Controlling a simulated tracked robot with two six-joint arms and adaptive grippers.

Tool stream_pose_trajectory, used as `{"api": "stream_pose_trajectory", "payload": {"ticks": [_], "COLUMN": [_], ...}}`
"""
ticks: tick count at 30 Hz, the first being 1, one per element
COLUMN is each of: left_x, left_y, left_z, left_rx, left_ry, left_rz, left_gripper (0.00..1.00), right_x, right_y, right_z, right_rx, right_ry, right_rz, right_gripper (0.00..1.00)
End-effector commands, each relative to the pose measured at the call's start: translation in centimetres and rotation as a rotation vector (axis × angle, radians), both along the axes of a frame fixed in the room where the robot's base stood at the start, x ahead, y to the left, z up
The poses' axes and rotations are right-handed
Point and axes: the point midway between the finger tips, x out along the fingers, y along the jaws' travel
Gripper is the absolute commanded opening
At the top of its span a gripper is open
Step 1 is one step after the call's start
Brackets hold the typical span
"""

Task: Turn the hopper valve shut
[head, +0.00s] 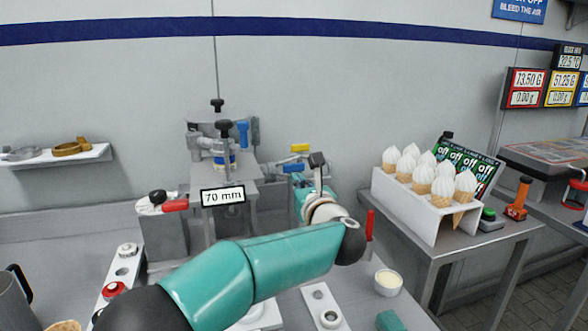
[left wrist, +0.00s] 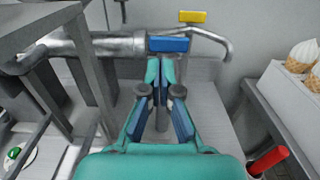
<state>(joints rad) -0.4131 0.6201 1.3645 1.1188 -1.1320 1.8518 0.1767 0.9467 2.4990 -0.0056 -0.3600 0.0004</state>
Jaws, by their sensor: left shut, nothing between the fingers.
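A blue lever handle (head: 293,168) and a yellow lever handle (head: 300,148) sit on the metal pipework right of the machine. I cannot tell for certain which one is the hopper valve. In the left wrist view the blue handle (left wrist: 168,44) lies across the end of a thick metal pipe, and the yellow handle (left wrist: 193,16) is behind it, above a thinner bent pipe. My left gripper (left wrist: 160,68) is shut and empty, its tips just in front of the blue handle; contact is not clear. In the head view my left arm partly hides this gripper. My right gripper is not in view.
The machine with the 70 mm sign (head: 222,196) stands left of the pipes. A red handle (head: 175,205) is on a block further left. A white rack (head: 402,205) of cones stands on the right table. A cream-filled cup (head: 388,281) is at lower right.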

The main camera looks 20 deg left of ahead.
Motion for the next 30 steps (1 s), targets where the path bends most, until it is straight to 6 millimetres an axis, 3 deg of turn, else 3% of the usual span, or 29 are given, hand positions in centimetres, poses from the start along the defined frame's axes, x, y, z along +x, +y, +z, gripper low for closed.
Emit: {"api": "stream_pose_trajectory", "payload": {"ticks": [4, 10, 21, 22, 30], "left_x": [2.3, 3.9, 4.3, 4.3, 4.0], "left_y": [1.7, 2.9, 3.1, 2.4, 4.0], "left_z": [0.2, 0.1, 0.0, 0.0, -0.3], "left_rx": [0.001, 0.0, 0.001, 0.0, 0.0], "left_ry": [0.001, 0.0, -0.001, -0.001, -0.001], "left_rz": [0.004, 0.003, 0.002, -0.002, -0.015], "left_gripper": [0.0, 0.0, 0.0, 0.0, 0.0], "right_x": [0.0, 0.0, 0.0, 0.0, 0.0], "right_y": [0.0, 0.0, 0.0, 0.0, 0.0], "right_z": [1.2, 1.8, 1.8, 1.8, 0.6], "right_rx": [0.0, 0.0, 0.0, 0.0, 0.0], "right_ry": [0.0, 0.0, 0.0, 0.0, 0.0], "right_rz": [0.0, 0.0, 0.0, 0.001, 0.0], "right_gripper": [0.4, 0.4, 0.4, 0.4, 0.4]}}
